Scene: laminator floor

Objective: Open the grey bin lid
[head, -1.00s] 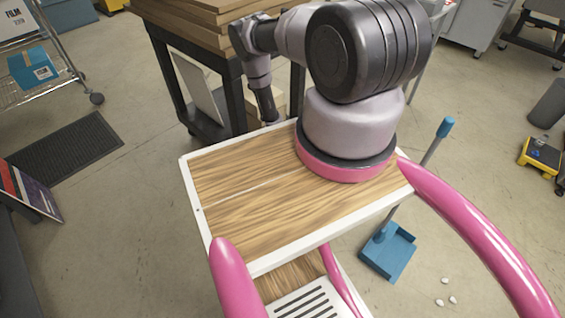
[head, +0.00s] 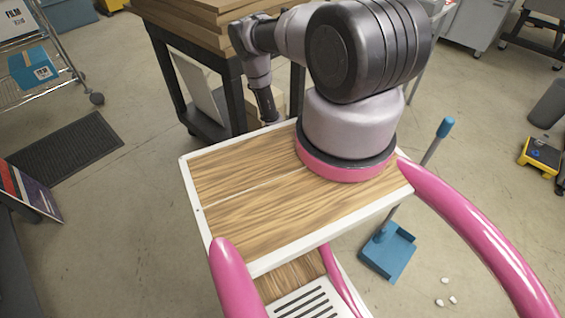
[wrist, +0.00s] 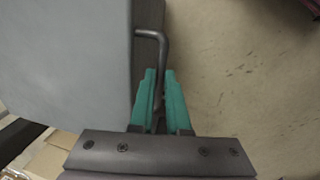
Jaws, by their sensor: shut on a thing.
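In the wrist view, a broad flat grey surface, seemingly the grey bin lid (wrist: 65,60), fills the left side. A dark bent bar handle (wrist: 160,38) sticks out from its right edge. My gripper (wrist: 160,76) has green fingers, which are closed around the bar of the handle, one on each side. In the head view neither the held lid nor my gripper can be made out; my arm covers part of that picture.
In the head view, a dark bench with stacked boards (head: 205,25) stands just beyond my front. A blue dustpan (head: 388,252) and small white bits lie on the floor at right. A black mat (head: 65,155) lies at left. The wrist view shows bare floor (wrist: 245,80) right of the handle.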

